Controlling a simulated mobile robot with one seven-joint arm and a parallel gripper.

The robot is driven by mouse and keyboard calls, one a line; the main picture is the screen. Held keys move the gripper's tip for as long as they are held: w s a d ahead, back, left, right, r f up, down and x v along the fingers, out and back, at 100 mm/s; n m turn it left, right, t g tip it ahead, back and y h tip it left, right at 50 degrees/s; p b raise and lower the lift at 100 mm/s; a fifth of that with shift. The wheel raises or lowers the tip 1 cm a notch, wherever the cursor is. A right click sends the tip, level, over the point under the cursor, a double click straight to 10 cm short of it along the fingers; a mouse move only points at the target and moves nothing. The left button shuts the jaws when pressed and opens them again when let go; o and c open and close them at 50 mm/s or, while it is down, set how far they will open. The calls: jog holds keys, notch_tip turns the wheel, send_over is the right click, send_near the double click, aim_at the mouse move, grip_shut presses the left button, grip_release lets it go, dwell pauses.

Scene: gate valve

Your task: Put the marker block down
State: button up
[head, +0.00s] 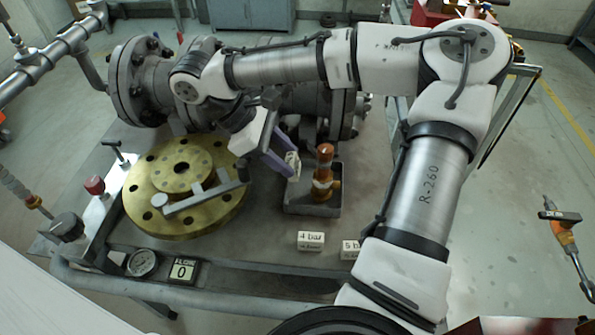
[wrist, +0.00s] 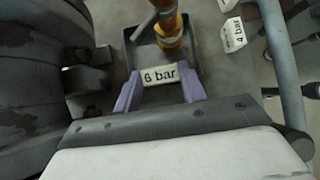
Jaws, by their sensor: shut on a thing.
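My gripper (head: 281,155) has purple fingers and is shut on a small white block. In the wrist view the block (wrist: 160,75) reads "6 bar" and sits between the two fingertips (wrist: 160,88). Whether the held block touches anything below cannot be told.
An orange-brown fitting (head: 324,170) stands in the tray. A brass flange (head: 160,212) with a lever lies to the left. Large grey valve pipework (head: 135,80) stands behind.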

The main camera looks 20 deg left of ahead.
aim_at(298, 172)
jog(key=f, duration=0.2)
jog(key=shift+w+d+f, duration=0.1)
jog(key=shift+d+f, duration=0.25)
jog(key=shift+d, duration=0.05)
jog(key=shift+w+d+y, duration=0.15)
jog(key=shift+d+y, duration=0.15)
jog(key=d+y+p, duration=0.1)
jog(key=y, duration=0.1)
jog(key=shift+w+d+g+y, duration=0.1)
jog(key=shift+d+g+y, duration=0.1)
jog(key=shift+g+y, duration=0.2)
jog(key=shift+a+f, duration=0.1)
jog(key=shift+f, duration=0.8)
jog(key=shift+f, duration=0.15)
jog(key=o, duration=1)
